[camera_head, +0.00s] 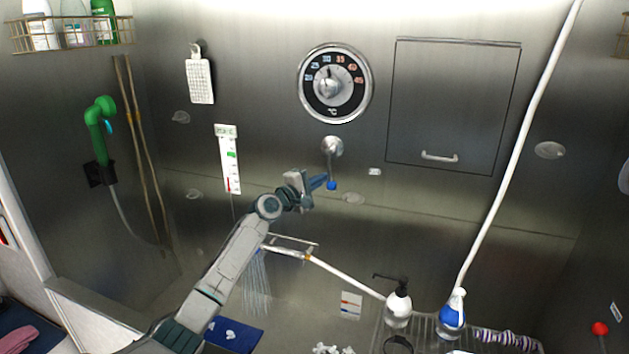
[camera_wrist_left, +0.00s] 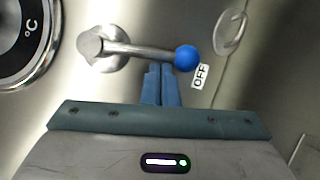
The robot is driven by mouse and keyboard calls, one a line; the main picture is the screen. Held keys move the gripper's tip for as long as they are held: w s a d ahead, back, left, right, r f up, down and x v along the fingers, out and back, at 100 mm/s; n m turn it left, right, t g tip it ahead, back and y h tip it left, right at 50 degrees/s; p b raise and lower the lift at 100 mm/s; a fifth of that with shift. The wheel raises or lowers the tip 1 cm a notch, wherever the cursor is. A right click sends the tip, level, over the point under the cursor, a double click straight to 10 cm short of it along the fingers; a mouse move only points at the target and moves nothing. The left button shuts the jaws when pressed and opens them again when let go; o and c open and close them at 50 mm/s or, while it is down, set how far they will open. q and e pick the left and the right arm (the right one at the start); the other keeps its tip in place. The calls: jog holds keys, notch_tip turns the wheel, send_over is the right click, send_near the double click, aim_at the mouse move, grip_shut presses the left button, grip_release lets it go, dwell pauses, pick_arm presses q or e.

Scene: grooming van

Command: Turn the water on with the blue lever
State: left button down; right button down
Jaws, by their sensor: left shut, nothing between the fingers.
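The blue lever is a thin metal rod that hangs down from a round metal hub (camera_head: 332,147) on the steel wall and ends in a blue ball (camera_head: 331,185). In the left wrist view the rod (camera_wrist_left: 145,50) runs from the hub to the blue ball (camera_wrist_left: 187,58), with an OFF label (camera_wrist_left: 199,76) beside the ball. My left gripper (camera_head: 322,181) is shut and empty, on the left side of the lever in the head view. Its blue fingertips (camera_wrist_left: 160,70) are right at the rod near the ball; I cannot tell whether they touch. My right gripper is out of view.
A temperature dial (camera_head: 335,83) is above the lever. A small white label (camera_head: 375,171) is to the lever's right. A white thermometer strip (camera_head: 228,160) is left of my gripper. A white hose (camera_head: 520,140) and a soap pump bottle (camera_head: 398,305) are at the right and below.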

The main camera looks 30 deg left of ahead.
aim_at(332, 182)
pick_arm(q)
jog(key=d+n, duration=0.1)
jog(key=n, duration=0.1)
jog(key=d+n+t, duration=0.1)
jog(key=n, duration=0.1)
jog(key=w+d+n+t+y+b, duration=0.1)
jog(key=n, duration=0.1)
jog(key=shift+d, duration=0.35)
jog(key=d+r+n+y, duration=0.1)
jog(key=n, duration=0.2)
jog(key=d+r+n+t+y+p, duration=0.1)
jog(key=n+y, duration=0.1)
jog(key=n, duration=0.2)
jog(key=w+d+r+n+t+y, duration=0.1)
jog(key=d+n+y, duration=0.1)
jog(key=n, duration=0.1)
jog(key=shift+n+p, duration=0.35)
jog(key=shift+n, duration=0.05)
jog(key=shift+d+r+y, duration=0.1)
jog(key=shift+y, duration=0.3)
jog(key=shift+s, duration=0.15)
jog(key=v, duration=1)
jog(key=shift+s+f, duration=0.25)
